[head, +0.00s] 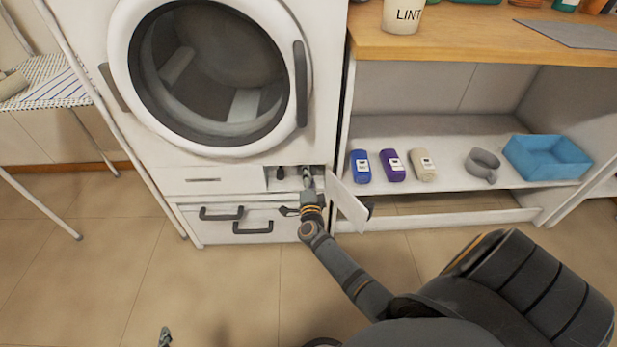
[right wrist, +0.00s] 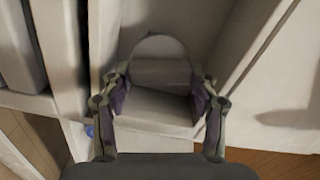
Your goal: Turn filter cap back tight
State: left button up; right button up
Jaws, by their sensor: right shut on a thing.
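The filter cap (right wrist: 159,50) is a pale round piece with a raised grip bar, set in the recess low on the white washing machine (head: 230,170). My right gripper (head: 307,180) reaches into this recess. In the right wrist view its two fingers (right wrist: 160,80) are shut on the bar of the cap, one on each side. In the head view the gripper hides most of the cap. The flap (head: 346,200) of the recess stands open to the right. A tip of my left gripper (head: 165,338) shows at the bottom edge, too little to tell its state.
A dark small part (head: 281,171) sits in the recess left of my gripper. Drawer handles (head: 252,227) lie below. The floor in front is clear.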

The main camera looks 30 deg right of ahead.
pick_arm(q)
jog(key=shift+w+r+t, duration=0.4)
jog(key=shift+w+r, duration=0.25)
jog(key=shift+r, duration=0.1)
pick_arm(e)
jog(key=shift+m, duration=1.1)
jog(key=o, duration=0.9)
jog(key=shift+c, duration=0.2)
jog(key=v, duration=1.2)
